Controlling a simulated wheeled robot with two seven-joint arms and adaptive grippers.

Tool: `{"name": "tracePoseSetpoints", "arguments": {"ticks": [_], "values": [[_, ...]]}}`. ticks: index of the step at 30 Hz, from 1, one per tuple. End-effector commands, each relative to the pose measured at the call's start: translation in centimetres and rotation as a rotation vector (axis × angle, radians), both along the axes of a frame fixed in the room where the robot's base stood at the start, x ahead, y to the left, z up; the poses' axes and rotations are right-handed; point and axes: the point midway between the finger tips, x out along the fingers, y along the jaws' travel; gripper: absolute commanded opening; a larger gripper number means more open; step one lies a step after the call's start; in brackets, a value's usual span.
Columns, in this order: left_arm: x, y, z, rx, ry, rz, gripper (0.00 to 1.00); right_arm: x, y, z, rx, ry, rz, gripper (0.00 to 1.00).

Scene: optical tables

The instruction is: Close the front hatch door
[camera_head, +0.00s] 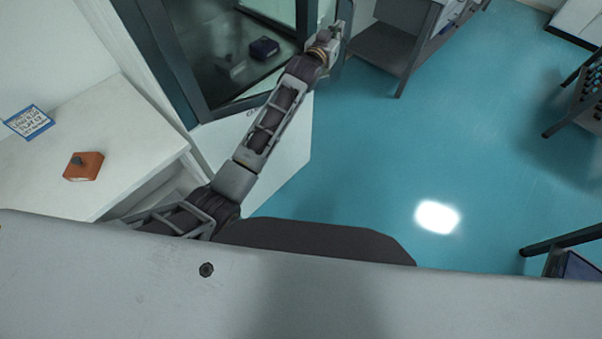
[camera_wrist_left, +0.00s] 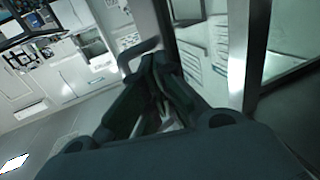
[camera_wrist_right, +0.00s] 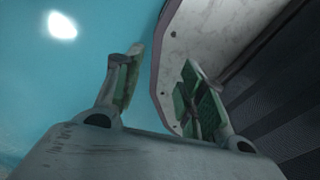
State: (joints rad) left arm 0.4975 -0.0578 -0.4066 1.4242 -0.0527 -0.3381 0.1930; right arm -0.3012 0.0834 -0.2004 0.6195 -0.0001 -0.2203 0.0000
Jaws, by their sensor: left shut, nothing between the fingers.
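The hatch unit is a dark-framed glass enclosure (camera_head: 185,65) at the upper left of the head view. Its door is hard to tell apart from the frame, so I cannot tell how far it stands open. My left gripper (camera_head: 337,38) is beyond the dark upright at the enclosure's right side. In the left wrist view its fingers (camera_wrist_left: 158,62) are together and empty. A grey bent handle (camera_wrist_left: 138,54) is close beside the fingertips; I cannot tell whether they touch. My right gripper (camera_wrist_right: 162,62) is open and empty, outside the head view.
A dark blue box (camera_head: 264,48) sits inside the enclosure. A white counter (camera_head: 110,125) at left holds an orange block (camera_head: 84,166) and a blue-edged label (camera_head: 28,121). A grey table (camera_head: 392,45) stands at top. The teal floor (camera_head: 430,130) is open to the right.

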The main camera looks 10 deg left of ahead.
Motion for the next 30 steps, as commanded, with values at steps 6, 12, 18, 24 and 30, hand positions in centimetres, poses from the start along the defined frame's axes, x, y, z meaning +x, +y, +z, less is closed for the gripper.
{"name": "tracePoseSetpoints", "arguments": {"ticks": [6, 12, 18, 24, 30], "values": [[1.5, 0.9, 0.0, 0.002, -0.002, 0.027, 0.0, 0.1, 0.1, -0.5, 0.001, -0.001, -0.001, 0.4], [2.8, 1.8, -0.1, 0.003, -0.001, 0.027, 0.0, 0.1, 0.4, -0.9, 0.004, -0.001, -0.002, 0.4], [4.3, 2.7, 0.0, 0.003, -0.002, 0.026, 0.0, 0.1, 0.7, -1.3, 0.007, -0.002, -0.002, 0.4], [5.6, 3.7, 0.0, 0.002, -0.002, 0.026, 0.0, 0.3, 0.4, -1.8, 0.004, -0.003, -0.003, 0.4], [6.9, 4.6, -0.1, -0.002, 0.0, 0.046, 0.0, 0.5, -0.8, -2.2, -0.009, -0.006, 0.0, 0.4]]}}
